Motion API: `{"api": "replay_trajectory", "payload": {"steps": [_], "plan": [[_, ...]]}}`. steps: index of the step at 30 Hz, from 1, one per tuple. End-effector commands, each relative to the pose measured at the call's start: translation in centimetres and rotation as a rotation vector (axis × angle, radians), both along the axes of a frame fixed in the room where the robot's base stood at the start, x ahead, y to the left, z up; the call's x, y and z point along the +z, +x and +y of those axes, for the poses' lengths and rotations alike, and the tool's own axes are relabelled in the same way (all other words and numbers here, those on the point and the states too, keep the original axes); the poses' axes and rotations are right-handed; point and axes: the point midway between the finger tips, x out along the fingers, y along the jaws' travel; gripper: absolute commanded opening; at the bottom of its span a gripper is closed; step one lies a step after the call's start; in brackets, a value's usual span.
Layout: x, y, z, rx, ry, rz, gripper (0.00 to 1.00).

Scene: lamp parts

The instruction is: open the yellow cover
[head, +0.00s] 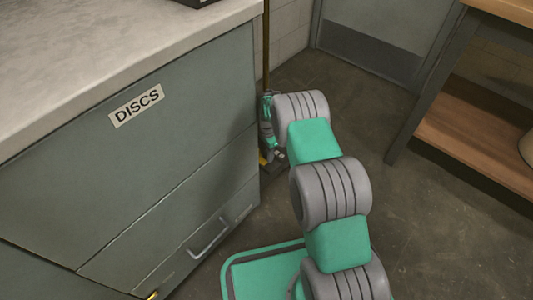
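I cannot make out a yellow cover for certain. A small yellow piece (153,296) shows at the bottom edge, by the lower front of the grey-green cabinet, mostly cut off. My gripper (270,156) is at the far end of my green and grey arm, low beside the cabinet's right corner. It is small and dark there, with a bit of yellow near it. Its fingers are too unclear to tell whether they are open or shut, or whether they touch anything.
The cabinet (190,130) carries a "DISCS" label and has a drawer with a metal handle (208,238). A pale worktop (90,50) covers it. A thin upright pole (266,45) stands behind its corner. A wooden shelf unit (470,140) is at right. Floor between is clear.

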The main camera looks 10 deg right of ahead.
Motion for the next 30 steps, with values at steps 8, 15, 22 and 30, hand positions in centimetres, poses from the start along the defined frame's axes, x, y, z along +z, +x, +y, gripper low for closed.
{"api": "replay_trajectory", "payload": {"steps": [8, 15, 22, 30], "plan": [[0.01, -0.01, 0.0, 0.0, 0.0, 0.0, 0.12], [0.01, -0.01, -0.01, 0.0, 0.0, 0.0, 0.0], [0.01, -0.01, -0.01, 0.0, 0.0, 0.0, 0.0], [0.01, 0.0, -0.02, 0.0, 0.0, 0.0, 0.0]]}}
